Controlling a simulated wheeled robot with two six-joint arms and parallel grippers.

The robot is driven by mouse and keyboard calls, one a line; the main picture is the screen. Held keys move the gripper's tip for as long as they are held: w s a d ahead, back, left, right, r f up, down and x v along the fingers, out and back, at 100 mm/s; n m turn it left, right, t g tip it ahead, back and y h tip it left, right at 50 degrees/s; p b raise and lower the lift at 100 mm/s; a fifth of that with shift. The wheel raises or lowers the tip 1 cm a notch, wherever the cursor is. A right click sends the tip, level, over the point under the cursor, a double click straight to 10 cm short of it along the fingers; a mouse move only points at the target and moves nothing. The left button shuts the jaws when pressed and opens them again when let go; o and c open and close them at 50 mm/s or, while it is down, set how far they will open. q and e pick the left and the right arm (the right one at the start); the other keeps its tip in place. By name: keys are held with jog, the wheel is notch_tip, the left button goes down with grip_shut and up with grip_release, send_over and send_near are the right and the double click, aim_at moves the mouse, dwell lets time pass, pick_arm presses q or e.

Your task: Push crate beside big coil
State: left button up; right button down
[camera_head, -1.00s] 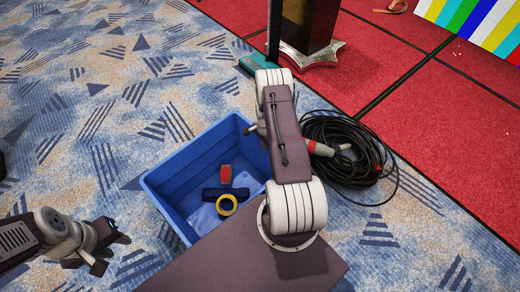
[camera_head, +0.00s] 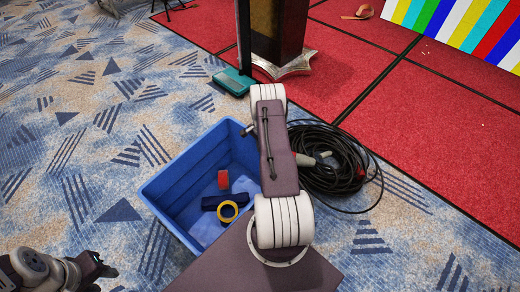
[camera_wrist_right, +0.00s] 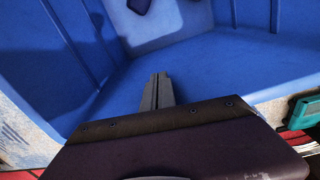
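The blue crate (camera_head: 172,192) sits open-topped on the carpet, in the middle of the head view. The big coil (camera_head: 352,172) of black cable lies just to its right. My right arm crosses over the crate's right side and hides the gap between them. In the right wrist view my right gripper (camera_wrist_right: 158,88) is shut and appears empty, its slim fingers together in front of the blue crate walls (camera_wrist_right: 235,75). I cannot tell whether it touches them. My left gripper (camera_head: 104,268) is at the lower left, clear of the crate; its opening is unclear.
Inside the crate lie a red item (camera_head: 223,179), a dark blue item (camera_head: 226,200) and a yellow tape roll (camera_head: 228,211). Red flooring (camera_head: 440,130) borders the carpet. Carpet at left is clear.

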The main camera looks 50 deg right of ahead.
notch_tip(320, 180, up, 9)
jog(key=p, duration=0.4)
jog(key=shift+p, duration=0.35)
